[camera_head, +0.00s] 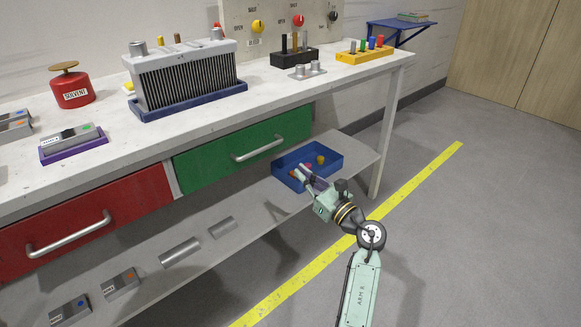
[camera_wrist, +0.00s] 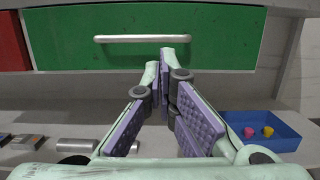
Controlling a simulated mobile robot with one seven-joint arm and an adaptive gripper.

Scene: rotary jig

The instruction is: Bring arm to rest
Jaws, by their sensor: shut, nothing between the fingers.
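My gripper (camera_head: 306,174) shows in the head view at the front edge of the lower shelf, just in front of a blue bin. It is shut and empty. In the wrist view my gripper (camera_wrist: 165,65) has its fingertips together, pointing toward the green drawer (camera_wrist: 200,50) below its handle. The green drawer (camera_head: 215,160) is closed in the head view. My arm (camera_head: 362,285) reaches in from the bottom right, over the floor.
The blue bin (camera_head: 335,160) holds small coloured pieces. The lower shelf (camera_head: 255,238) carries several grey blocks. A red drawer (camera_head: 90,225) is to the left. The workbench top (camera_head: 215,115) holds a finned unit, a red solvent can and racks. Floor at right is clear.

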